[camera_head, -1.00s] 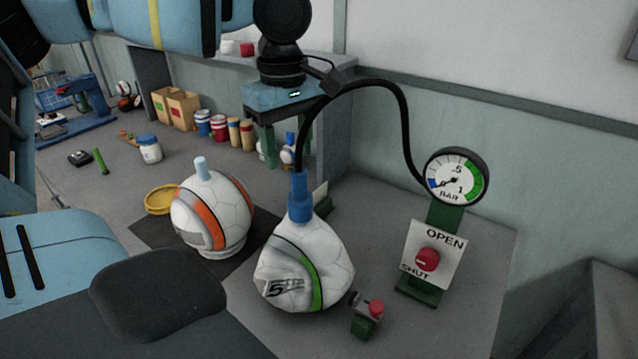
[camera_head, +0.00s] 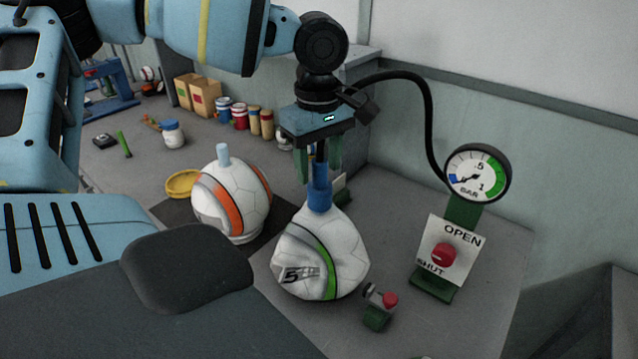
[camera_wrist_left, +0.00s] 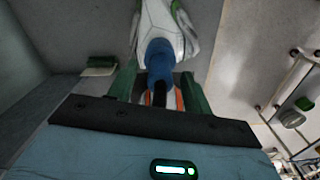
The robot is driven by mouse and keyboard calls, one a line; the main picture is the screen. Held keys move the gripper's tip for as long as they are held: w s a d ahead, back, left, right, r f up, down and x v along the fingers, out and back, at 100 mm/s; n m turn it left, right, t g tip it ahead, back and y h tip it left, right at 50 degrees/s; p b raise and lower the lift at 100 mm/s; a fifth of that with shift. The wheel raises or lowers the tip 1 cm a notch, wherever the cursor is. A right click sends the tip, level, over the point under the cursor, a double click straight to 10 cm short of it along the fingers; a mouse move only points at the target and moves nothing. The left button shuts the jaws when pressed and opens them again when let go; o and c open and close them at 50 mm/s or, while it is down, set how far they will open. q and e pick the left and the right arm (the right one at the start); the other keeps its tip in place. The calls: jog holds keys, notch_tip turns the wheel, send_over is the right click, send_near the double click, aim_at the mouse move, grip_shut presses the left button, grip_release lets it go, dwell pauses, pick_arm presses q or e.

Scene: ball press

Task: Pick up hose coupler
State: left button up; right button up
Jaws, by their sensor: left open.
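The blue hose coupler (camera_head: 319,194) stands upright on top of a partly sagging white ball with a green stripe (camera_head: 322,262). A black hose (camera_head: 430,110) arcs from the gauge towards it; its end at the coupler is hidden behind my gripper in the head view. My left gripper (camera_head: 318,172) points down over the coupler, open, with its green fingers on either side of the coupler's upper part. In the left wrist view the blue coupler (camera_wrist_left: 160,58) shows between and beyond the fingers. I cannot tell whether they touch it. My right gripper is not in view.
A pressure gauge (camera_head: 477,174) stands above an OPEN/SHUT panel with a red knob (camera_head: 444,256). A small red-knobbed valve (camera_head: 382,303) sits near the ball. An orange-striped ball (camera_head: 232,203) stands on the left, beside a yellow ring (camera_head: 183,184).

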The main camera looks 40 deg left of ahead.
pick_arm(q)
jog(key=shift+f, duration=1.05)
jog(key=c, duration=0.7)
notch_tip(320, 180, up, 10)
jog(key=shift+r, duration=0.1)
